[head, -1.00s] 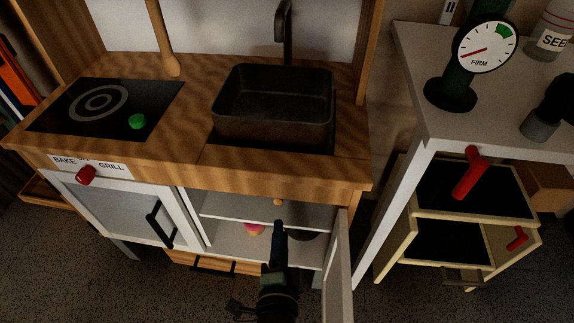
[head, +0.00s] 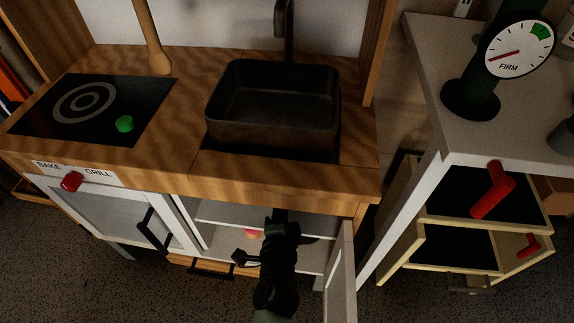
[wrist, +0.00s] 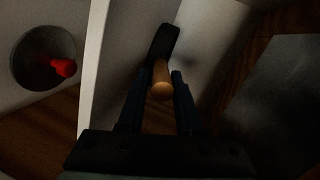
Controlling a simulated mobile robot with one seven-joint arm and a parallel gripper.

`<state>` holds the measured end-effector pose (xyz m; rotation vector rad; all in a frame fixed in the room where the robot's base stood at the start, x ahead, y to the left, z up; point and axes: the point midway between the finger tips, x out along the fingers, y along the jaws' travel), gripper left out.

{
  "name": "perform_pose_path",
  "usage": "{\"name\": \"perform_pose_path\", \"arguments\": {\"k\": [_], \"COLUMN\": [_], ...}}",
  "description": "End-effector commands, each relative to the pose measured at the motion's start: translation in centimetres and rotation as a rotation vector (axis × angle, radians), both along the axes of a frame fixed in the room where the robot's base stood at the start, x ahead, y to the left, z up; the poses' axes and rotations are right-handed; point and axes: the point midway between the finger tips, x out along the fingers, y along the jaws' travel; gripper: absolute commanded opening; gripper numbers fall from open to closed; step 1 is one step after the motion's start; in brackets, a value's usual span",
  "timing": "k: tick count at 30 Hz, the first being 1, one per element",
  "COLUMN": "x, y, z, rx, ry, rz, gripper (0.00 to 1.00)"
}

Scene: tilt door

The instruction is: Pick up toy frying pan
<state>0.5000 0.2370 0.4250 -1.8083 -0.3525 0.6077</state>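The toy frying pan has a light wooden handle (wrist: 161,80) and a dark body (wrist: 164,40), seen in the wrist view. It is inside the open lower cabinet. My gripper (wrist: 158,76) is open, with the handle's rounded end between its two fingers. Gaps seem to remain at the sides of the handle; contact is not clear. In the head view my gripper (head: 281,216) reaches into the cabinet under the sink and hides most of the pan.
The cabinet's open door (head: 341,272) stands just right of my arm. The wooden countertop (head: 270,178) overhangs above. A pink item (head: 252,233) sits left of my gripper. A white table (head: 455,140) with drawers stands to the right.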

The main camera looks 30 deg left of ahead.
Motion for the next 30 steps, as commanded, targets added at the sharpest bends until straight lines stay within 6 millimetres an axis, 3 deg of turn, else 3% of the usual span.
{"name": "perform_pose_path", "arguments": {"k": [9,19,25,30], "x": [3.6,4.0,4.0,4.0], "y": [2.0,2.3,2.3,2.3], "z": [-0.8,-0.9,-0.9,-0.9], "rx": [0.0,-0.001,-0.001,0.0], "ry": [-0.001,-0.001,-0.001,-0.001], "rz": [0.0,0.0,0.0,0.0], "gripper": [0.34,0.34,0.0,0.0]}}
